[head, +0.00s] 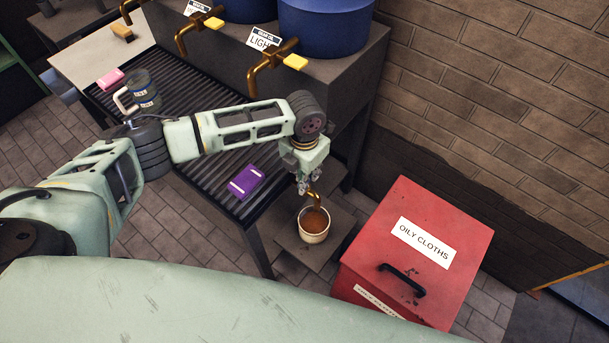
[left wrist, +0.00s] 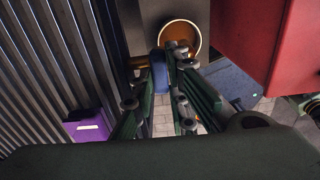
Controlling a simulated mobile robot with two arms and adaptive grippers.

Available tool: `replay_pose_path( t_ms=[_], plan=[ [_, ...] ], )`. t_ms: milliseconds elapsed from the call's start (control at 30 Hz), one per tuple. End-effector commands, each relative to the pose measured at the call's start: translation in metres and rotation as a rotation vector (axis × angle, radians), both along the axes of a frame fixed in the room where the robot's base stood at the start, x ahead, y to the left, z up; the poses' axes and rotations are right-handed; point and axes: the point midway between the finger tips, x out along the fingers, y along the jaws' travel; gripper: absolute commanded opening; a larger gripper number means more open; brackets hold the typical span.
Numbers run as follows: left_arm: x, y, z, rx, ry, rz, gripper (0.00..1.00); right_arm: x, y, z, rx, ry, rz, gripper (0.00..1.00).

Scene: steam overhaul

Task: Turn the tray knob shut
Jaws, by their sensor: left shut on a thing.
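The ribbed drain tray (head: 190,100) has a brass spout (head: 314,199) at its near right corner. My left gripper (head: 309,186) is pointed down at this corner and hides the tap body in the head view. In the left wrist view, a blue knob (left wrist: 159,72) shows at the fingers, beside the brass pipe (left wrist: 140,62). My left gripper (left wrist: 178,58) is shut on this knob, though the fingers cover part of the contact. A cream pot (head: 314,236) of brown liquid stands below the spout. My right gripper is not in view.
A red oily-cloths bin (head: 375,235) stands close to the right of the pot. A purple box (head: 246,181) and a mug (head: 143,92) are on the tray. Blue drums (head: 325,25) with brass taps (head: 262,72) stand behind it.

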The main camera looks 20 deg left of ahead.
Motion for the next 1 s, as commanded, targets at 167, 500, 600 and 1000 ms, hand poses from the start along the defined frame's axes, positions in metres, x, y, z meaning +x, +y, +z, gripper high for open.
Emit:
replay_pose_path(
  t_ms=[167,500,600,1000],
  plan=[
    [0.000,0.000,0.000,0.001,0.000,-0.002,0.20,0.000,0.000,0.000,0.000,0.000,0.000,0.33],
    [0.000,0.000,0.000,0.001,0.000,0.000,0.33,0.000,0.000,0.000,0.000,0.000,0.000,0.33],
    [0.000,0.000,0.001,0.001,0.000,0.000,0.33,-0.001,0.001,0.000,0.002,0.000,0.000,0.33],
    [0.001,0.000,0.063,-0.001,-0.005,-0.001,0.33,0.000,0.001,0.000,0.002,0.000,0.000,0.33]
  ],
)
